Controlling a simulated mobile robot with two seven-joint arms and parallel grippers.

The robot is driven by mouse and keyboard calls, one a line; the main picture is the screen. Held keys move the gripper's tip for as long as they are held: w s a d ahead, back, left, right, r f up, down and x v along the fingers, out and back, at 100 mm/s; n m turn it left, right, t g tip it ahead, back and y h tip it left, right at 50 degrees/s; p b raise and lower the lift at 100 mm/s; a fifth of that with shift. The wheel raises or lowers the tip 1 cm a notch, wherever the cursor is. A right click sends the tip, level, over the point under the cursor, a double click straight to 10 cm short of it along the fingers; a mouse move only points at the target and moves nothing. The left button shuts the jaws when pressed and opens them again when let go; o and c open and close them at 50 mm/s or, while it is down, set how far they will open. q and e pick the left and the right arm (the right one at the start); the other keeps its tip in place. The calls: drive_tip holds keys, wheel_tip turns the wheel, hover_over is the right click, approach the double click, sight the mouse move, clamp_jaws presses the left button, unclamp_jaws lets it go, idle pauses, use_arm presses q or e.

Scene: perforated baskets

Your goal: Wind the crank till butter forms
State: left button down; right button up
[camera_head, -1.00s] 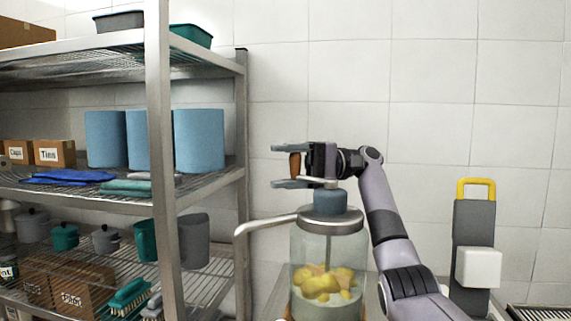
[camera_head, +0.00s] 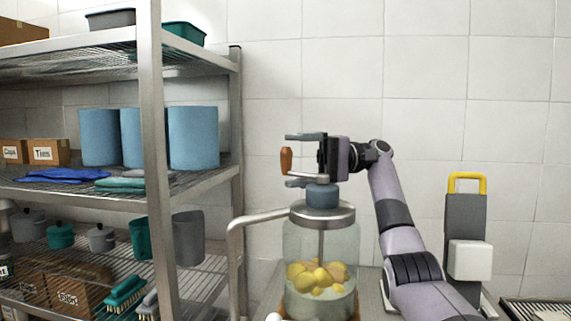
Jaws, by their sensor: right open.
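The churn is a clear glass jar (camera_head: 345,246) with a metal lid and a blue-grey gear housing (camera_head: 322,196) on top. Yellow lumps (camera_head: 318,278) sit in the jar around the central rod, above pale liquid. The crank has a brown upright handle (camera_head: 286,161) at the upper left of the jar. My right gripper (camera_head: 294,160) comes in from the right above the lid. It is open, one finger above and one below the handle's height, with the handle at the fingertips. I cannot tell whether they touch. My left gripper is not in view.
A metal shelf rack (camera_head: 152,170) with bins, blue canisters (camera_head: 193,138), boxes and pots stands close on the left. A curved metal bar (camera_head: 237,240) runs from the lid on the left side. A grey board with a yellow handle (camera_head: 466,183) stands at right. The tiled wall is behind.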

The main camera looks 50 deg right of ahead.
drive_tip(key=shift+v, duration=2)
drive_tip(key=shift+s+d, duration=0.1)
drive_tip(key=shift+s, duration=0.05)
drive_tip(key=c, duration=0.7)
drive_tip(key=shift+s+d+r+m+t+h+b, duration=0.2)
drive_tip(key=shift+s+d+m+t+h+b, duration=0.1)
drive_tip(key=shift+s+d+t+h, duration=0.15)
drive_tip(key=shift+s+d+r+m+t+h+b, duration=0.3)
drive_tip(key=shift+s+d+h, duration=0.15)
drive_tip(key=shift+h, duration=0.1)
clamp_jaws()
drive_tip(key=s+d+r+m+t+h+b, duration=0.25)
drive_tip(key=s+r+m+h, duration=0.2)
drive_tip(key=s+h, duration=0.3)
drive_tip(key=w+a+f+h, duration=0.1)
drive_tip(key=w+a+f, duration=0.2)
drive_tip(key=w+a, duration=0.3)
drive_tip(key=shift+w+a+t+b, duration=0.2)
drive_tip(key=shift+w+t+b, duration=0.2)
drive_tip(key=shift+w, duration=1.85)
